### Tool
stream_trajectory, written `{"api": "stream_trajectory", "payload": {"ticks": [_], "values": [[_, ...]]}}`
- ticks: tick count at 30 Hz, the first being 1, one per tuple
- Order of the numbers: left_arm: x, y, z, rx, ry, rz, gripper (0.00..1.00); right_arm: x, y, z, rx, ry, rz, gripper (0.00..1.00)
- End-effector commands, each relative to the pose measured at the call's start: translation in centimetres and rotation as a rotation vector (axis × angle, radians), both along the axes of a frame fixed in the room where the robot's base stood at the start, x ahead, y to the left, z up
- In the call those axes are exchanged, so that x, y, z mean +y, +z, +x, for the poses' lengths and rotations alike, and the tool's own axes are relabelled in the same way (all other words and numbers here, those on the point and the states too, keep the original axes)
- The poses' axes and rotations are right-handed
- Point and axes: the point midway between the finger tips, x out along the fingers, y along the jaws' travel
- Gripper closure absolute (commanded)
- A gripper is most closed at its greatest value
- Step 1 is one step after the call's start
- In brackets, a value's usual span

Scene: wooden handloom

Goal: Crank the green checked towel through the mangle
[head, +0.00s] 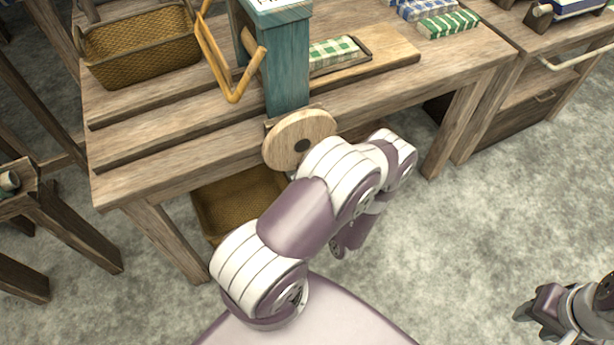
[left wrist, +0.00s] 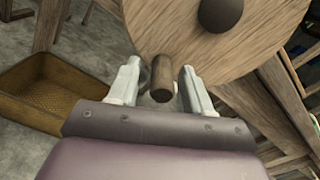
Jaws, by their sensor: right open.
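The teal mangle (head: 285,70) stands on the wooden bench with a round wooden crank wheel (head: 298,139) on its near side. A green checked towel (head: 334,50) lies on a tray at the mangle's right side. In the left wrist view, the wheel (left wrist: 225,55) has a short wooden handle peg (left wrist: 162,80). My left gripper (left wrist: 160,88) is open, its fingers on either side of the peg with gaps visible; in the head view my arm hides it. My right gripper (head: 535,308) is open and empty over the floor at lower right.
A wicker basket (head: 140,45) sits on the bench at left, and another (head: 235,200) is under it. Folded blue and green checked cloths (head: 448,24) lie at the back right. A yellowish wooden frame (head: 228,60) hangs left of the mangle.

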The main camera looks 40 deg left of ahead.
Motion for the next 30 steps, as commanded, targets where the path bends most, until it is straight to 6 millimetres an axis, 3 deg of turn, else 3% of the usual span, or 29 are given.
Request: {"api": "stream_trajectory", "payload": {"ticks": [5,8,21,30], "values": [[-0.4,0.0,0.0,0.0,-0.003,-0.001,0.51,0.0,0.0,0.0,0.0,0.0,0.0,0.57],[-1.6,0.0,-0.4,0.0,-0.006,-0.001,0.51,0.0,0.0,0.0,0.0,0.0,0.0,0.57],[-10.6,-0.1,-4.3,-0.001,-0.005,0.0,0.51,0.0,-0.4,0.0,0.0,0.0,0.0,0.57],[-11.7,0.0,-4.9,-0.001,0.001,-0.001,0.51,0.0,-0.4,0.0,0.0,0.0,0.0,0.57]]}}
